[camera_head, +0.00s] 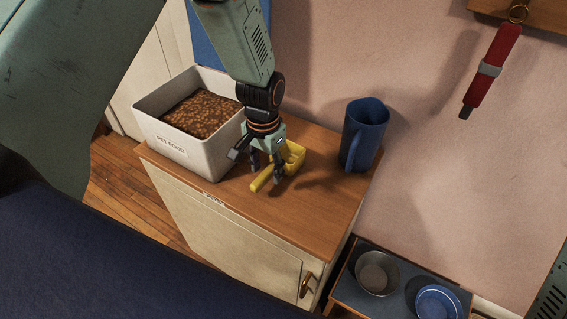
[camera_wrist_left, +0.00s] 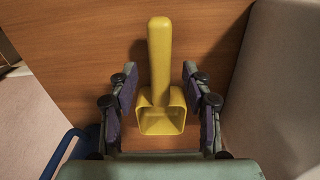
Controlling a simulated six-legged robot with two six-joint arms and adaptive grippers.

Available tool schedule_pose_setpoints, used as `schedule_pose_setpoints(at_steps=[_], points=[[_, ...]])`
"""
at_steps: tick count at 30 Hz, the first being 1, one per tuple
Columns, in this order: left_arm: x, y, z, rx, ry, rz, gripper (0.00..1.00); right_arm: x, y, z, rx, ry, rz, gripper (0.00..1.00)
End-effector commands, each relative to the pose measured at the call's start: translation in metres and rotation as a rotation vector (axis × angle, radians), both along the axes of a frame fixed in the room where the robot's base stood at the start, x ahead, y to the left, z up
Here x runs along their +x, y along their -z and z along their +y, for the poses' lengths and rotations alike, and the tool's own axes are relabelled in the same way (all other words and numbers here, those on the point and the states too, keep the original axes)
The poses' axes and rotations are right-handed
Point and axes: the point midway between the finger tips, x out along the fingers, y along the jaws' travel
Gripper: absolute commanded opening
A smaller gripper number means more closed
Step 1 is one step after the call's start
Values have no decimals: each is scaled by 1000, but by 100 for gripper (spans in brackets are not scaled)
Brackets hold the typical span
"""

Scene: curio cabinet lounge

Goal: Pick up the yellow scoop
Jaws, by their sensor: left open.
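The yellow scoop (camera_head: 262,181) lies on the wooden top of a small cabinet (camera_head: 325,208), between a pet food bin and a blue pitcher. My left gripper (camera_head: 266,177) is right over it, pointing down, and partly hides it in the head view. In the left wrist view the scoop (camera_wrist_left: 160,60) lies with its handle toward the top and its square open bowl toward the bottom. The fingers of my left gripper (camera_wrist_left: 160,95) are open, one on each side of the scoop, with gaps showing. My right gripper is not in view.
The white pet food bin (camera_head: 190,160), full of brown kibble, stands close left of the scoop. The blue pitcher (camera_head: 362,135) stands to the right. A low stand (camera_head: 352,292) holds a grey bowl (camera_head: 376,273) and a blue bowl (camera_head: 438,302). A red strap (camera_head: 492,70) hangs on the wall.

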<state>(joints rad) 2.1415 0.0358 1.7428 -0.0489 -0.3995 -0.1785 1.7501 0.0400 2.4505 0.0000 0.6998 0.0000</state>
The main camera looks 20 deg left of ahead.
Motion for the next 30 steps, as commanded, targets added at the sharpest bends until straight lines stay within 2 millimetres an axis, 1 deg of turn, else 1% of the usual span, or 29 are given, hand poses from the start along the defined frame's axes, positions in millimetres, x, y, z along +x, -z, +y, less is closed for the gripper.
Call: schedule_pose_setpoints(at_steps=[1, 5, 8, 14, 30], points=[[1, 10, -1, 0, 0, 1, 49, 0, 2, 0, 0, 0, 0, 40], [1, 23, 0, 0, 1, 1, 49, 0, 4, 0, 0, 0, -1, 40], [3, 26, 0, 0, 1, -1, 49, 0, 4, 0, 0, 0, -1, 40], [4, 26, 0, 1, 1, -1, 49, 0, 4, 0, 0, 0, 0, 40], [4, 25, 0, 1, 1, -1, 3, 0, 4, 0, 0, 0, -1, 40]])
